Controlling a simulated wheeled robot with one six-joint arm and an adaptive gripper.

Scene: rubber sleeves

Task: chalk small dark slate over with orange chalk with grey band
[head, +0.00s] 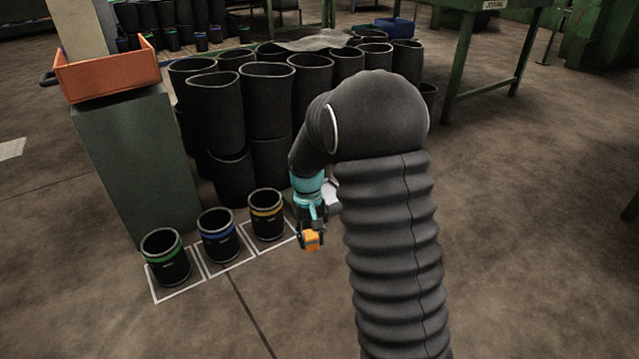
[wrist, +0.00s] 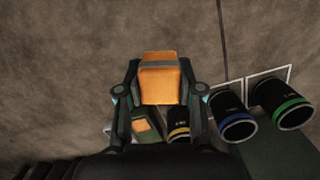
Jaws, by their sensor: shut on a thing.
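My gripper (head: 312,229) is shut on the orange chalk with grey band (head: 312,240), a blocky orange piece held above the floor, right of the yellow-banded sleeve. In the wrist view the chalk (wrist: 161,84) sits between the two fingers, its grey band across the upper part.
Black sleeves with green (head: 166,258), blue (head: 220,237) and yellow (head: 267,215) bands stand in white floor squares. Several tall black sleeves (head: 213,115) crowd behind. A green-grey cabinet (head: 135,165) bears an orange bin (head: 108,75). Floor in front is clear.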

